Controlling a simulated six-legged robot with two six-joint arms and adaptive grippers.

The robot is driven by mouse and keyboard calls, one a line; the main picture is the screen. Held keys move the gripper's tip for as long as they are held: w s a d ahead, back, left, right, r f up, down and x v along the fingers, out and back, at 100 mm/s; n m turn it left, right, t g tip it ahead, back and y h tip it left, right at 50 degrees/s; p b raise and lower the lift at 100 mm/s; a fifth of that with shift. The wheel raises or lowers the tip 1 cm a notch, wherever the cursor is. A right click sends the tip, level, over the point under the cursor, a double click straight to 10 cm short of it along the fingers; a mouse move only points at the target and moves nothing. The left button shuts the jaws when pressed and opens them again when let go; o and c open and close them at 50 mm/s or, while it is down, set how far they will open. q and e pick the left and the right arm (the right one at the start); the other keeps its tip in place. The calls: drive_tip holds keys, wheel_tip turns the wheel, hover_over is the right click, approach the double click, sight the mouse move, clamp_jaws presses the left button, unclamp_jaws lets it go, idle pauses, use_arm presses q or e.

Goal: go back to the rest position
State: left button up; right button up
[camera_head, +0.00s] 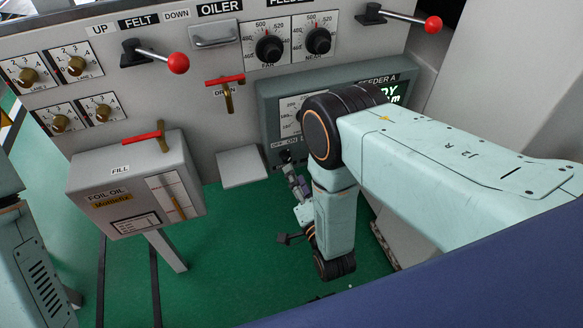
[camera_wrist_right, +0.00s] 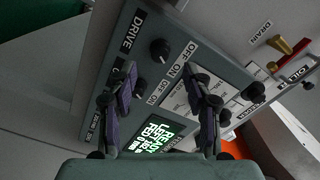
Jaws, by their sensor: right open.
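My right arm reaches in from the right in the head view and bends down in front of the feeder panel (camera_head: 268,100). My right gripper (camera_head: 292,190) is partly hidden behind my own wrist, just below the panel's lower knob. In the right wrist view, the two fingers of my right gripper (camera_wrist_right: 160,85) stand apart with nothing between them. The panel (camera_wrist_right: 147,28) lies beyond them, with its DRIVE label, knobs and a lit green display partly covered by the fingers. Of my left arm only a link shows at the left edge; its gripper is out of view.
The grey foil oil box (camera_head: 135,190) stands on a leg at left, with a red-handled valve (camera_head: 157,136) on top. Red-knobbed levers (camera_head: 178,63) (camera_head: 432,24) stick out from the machine front. A small grey ledge (camera_head: 242,167) sits left of my gripper. Green floor is open below.

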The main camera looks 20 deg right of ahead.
drive_tip(key=shift+s, duration=1.15)
drive_tip(key=s+d+f+n+g+h, duration=0.1)
drive_tip(key=s+d+f+n+g, duration=0.5)
drive_tip(key=s+g, duration=0.4)
drive_tip(key=s+r+n+g, duration=0.2)
drive_tip(key=s+n+g, duration=0.3)
drive_tip(key=s, duration=1.5)
drive_tip(key=g, duration=0.3)
drive_tip(key=shift+y, duration=0.3)
drive_tip(key=shift+d, duration=0.15)
